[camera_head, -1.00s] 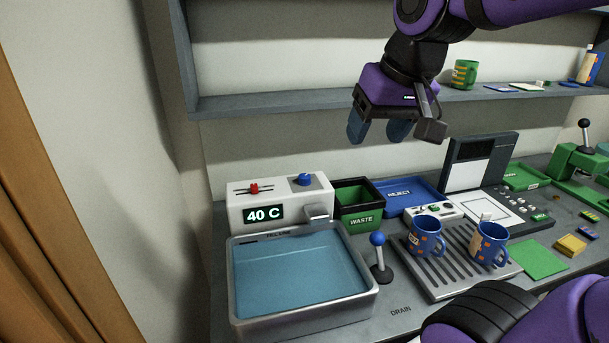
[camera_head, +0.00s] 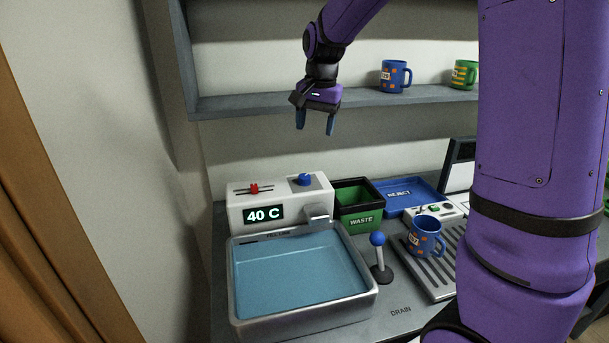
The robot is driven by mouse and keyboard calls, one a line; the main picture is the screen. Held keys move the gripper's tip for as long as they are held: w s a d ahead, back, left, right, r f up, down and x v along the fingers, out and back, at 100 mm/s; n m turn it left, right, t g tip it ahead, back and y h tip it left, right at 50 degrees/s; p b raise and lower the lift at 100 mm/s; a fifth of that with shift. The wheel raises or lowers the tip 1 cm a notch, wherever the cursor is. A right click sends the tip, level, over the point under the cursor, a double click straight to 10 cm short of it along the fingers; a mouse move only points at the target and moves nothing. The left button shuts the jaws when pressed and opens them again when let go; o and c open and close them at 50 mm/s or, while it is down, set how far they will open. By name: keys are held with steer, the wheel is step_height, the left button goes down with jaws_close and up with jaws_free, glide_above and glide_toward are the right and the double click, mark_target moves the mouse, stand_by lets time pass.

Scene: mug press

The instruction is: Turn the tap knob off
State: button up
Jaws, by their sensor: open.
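The tap unit (camera_head: 234,213) is a white box at the back of the basin, with a display reading 40 C. A blue round knob (camera_head: 304,180) sits on its top right, and a red slider (camera_head: 254,188) on its top left. A grey spout (camera_head: 317,213) juts from its front right. The basin (camera_head: 365,302) holds blue water up to near the fill line. My gripper (camera_head: 315,125) is open and empty, pointing down, above and slightly right of the blue knob in the picture, clear of it.
A blue-topped lever (camera_head: 378,239) stands right of the basin by the DRAIN label. A green WASTE bin (camera_head: 361,219) and blue REJECT tray (camera_head: 398,195) lie behind it. A blue mug (camera_head: 426,230) stands on the rack; more mugs stand on the shelf (camera_head: 270,103). My arm hides the right side.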

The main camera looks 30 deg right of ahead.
steer(key=m+g, duration=0.1)
steer(key=m, duration=0.1)
glide_above(305, 176)
step_height(305, 176, down, 7)
steer(key=shift+h, duration=0.3)
step_height(305, 176, down, 11)
steer(key=shift+w+r, duration=0.1)
steer(key=c, duration=0.9)
